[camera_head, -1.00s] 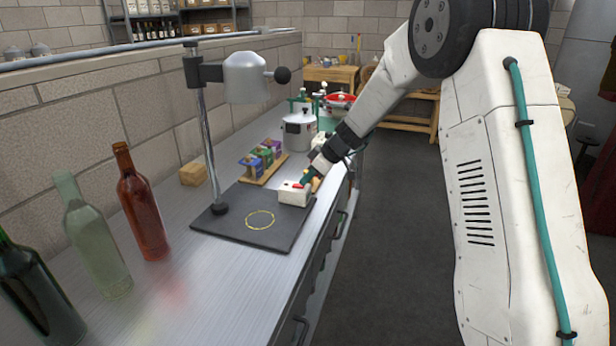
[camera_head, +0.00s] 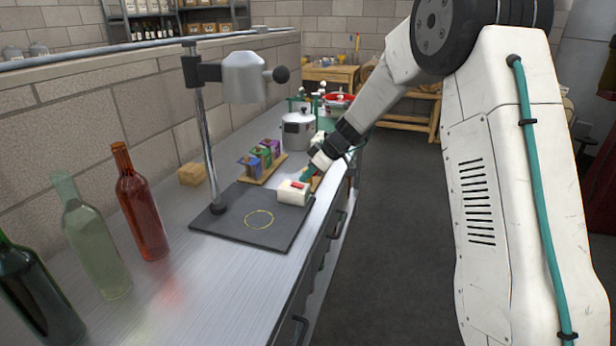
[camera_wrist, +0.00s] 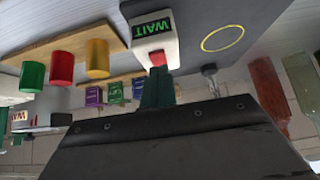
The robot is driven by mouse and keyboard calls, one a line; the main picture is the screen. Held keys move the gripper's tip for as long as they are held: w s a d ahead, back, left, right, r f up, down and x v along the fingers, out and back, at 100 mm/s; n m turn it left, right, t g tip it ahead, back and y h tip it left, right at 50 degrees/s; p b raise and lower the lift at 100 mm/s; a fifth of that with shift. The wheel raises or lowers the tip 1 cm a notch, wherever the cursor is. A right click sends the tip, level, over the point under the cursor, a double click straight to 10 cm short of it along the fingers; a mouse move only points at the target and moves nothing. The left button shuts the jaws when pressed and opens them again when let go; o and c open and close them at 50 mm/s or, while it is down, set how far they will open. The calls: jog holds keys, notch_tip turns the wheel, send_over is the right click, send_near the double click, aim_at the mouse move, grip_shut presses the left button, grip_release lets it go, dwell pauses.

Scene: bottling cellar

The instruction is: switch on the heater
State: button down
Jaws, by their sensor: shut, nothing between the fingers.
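The heater has a grey head (camera_head: 245,77) with a dark knob, held on an upright post over a dark base plate (camera_head: 240,232) marked with a yellow circle. A small white switch box (camera_head: 292,197) sits at the plate's right edge. It has a red switch (camera_head: 298,185), which also shows in the wrist view (camera_wrist: 158,59) beside a green lit display (camera_wrist: 152,28) reading WAIT. My gripper (camera_head: 306,175) is shut and empty. Its teal fingers (camera_wrist: 158,88) are right at the red switch; I cannot tell whether they touch it.
Three bottles, dark green (camera_head: 38,295), pale green (camera_head: 95,245) and red (camera_head: 141,205), stand at the left. Coloured packs on a wooden board (camera_head: 257,179) and a metal pot (camera_head: 298,131) stand behind the plate. The front of the bench is clear.

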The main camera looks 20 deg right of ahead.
jog(key=v, duration=1.3)
jog(key=shift+s+d, duration=0.2)
